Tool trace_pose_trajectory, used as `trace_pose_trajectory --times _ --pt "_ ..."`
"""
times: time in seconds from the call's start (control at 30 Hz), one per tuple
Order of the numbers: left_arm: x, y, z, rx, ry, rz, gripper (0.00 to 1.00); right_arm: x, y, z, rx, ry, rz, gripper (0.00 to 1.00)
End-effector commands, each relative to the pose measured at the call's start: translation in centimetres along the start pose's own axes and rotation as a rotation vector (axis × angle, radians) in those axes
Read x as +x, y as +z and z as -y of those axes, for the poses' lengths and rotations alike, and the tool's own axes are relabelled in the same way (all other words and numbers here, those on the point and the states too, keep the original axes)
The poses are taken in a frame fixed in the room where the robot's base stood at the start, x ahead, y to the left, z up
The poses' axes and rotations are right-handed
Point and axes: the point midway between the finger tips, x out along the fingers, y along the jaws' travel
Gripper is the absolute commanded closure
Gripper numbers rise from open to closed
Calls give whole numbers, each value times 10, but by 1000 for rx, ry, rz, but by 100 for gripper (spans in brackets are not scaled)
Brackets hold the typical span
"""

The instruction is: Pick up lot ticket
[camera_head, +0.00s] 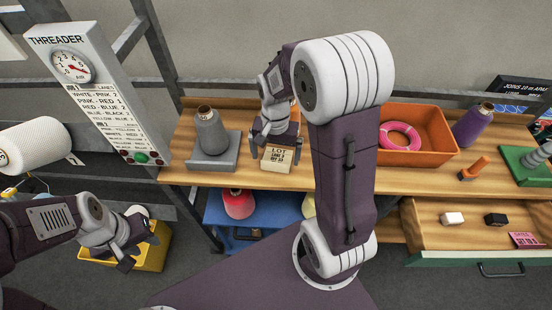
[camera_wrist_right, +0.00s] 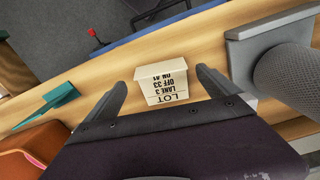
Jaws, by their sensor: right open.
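The lot ticket (camera_head: 279,156) is a small cream card with black "LOT" lettering, standing on the wooden bench top near its front edge. It also shows in the right wrist view (camera_wrist_right: 165,84), upside down. My right gripper (camera_head: 276,131) is just above and behind the ticket in the head view. In the right wrist view its two fingers (camera_wrist_right: 160,82) are open, one on each side of the ticket, with a gap on both sides. My left gripper (camera_head: 132,249) hangs low at the left over a yellow bin, far from the ticket; its jaws are unclear.
A grey cone on a grey stand (camera_head: 212,150) is left of the ticket. An orange bin (camera_head: 425,121) holding a pink ring is to the right, partly behind my right arm. An open drawer (camera_head: 467,237) is at lower right. A blue cart (camera_head: 264,212) stands below the bench edge.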

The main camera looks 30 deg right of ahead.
Motion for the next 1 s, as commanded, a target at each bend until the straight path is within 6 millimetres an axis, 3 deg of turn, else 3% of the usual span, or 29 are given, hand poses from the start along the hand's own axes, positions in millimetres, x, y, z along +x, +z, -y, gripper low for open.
trace_pose_trajectory --times 0.2,0.43,0.47,0.6,0.67,1.0 --pt "-5 -1 0 0 0 0 64 35 1 2 0 2 3 0" --pt "-5 0 0 0 0 0 64 39 0 2 0 0 0 0" --pt "-5 0 0 0 0 0 64 39 0 2 0 0 0 3" --pt "-5 0 0 0 0 0 64 39 0 2 0 0 0 42" --pt "-5 0 0 0 0 0 64 39 0 2 0 0 0 56" --pt "-4 0 0 0 0 0 64 33 0 3 -1 -1 -2 56"
